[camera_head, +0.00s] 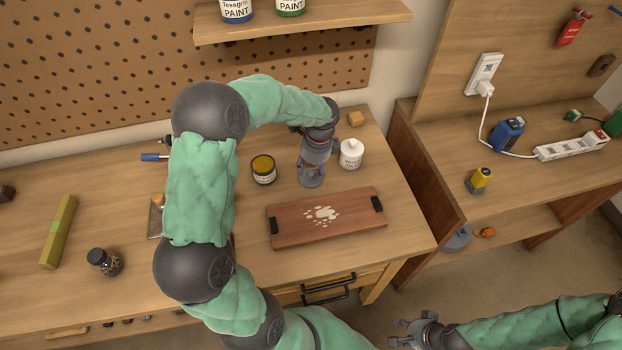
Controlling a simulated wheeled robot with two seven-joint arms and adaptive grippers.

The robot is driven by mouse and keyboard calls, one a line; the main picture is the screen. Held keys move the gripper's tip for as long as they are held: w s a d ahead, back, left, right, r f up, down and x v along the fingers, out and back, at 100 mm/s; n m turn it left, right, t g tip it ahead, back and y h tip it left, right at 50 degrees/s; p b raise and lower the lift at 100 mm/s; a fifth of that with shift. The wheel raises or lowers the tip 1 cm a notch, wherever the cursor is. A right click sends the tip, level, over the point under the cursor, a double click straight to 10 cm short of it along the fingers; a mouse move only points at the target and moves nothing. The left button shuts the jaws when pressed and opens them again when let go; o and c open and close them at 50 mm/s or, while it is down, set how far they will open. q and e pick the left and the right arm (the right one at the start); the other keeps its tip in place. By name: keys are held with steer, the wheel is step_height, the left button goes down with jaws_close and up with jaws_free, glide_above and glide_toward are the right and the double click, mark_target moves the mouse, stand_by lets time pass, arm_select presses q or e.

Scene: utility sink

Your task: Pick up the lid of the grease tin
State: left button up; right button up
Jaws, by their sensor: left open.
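A small dark tin with a pale label (263,172) stands on the workbench, left of my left gripper. Its round top is yellow-brown; I cannot tell whether that is a lid or grease inside. No separate lid can be made out. My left gripper (311,181) points down between the tin and a white bottle (351,154), just behind a wooden board. It is open, and nothing shows between its fingers. My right gripper (397,332) is low at the bottom edge, off the bench, with its fingers apart and empty.
The reddish board (290,235) has black handles and pale flakes on it. A small wooden block (356,118) lies behind the bottle. A dark jar (104,262) and a green-yellow bar (58,232) are at left. A shelf (330,25) with paint cans overhangs the back.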

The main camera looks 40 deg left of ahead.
arm_select(q)
steer(key=shift+f, duration=0.75)
arm_select(e)
steer(key=shift+f, duration=0.25)
arm_select(q)
steer(key=c, duration=1)
steer(key=shift+c, duration=0.2)
steer(key=shift+r, duration=0.15)
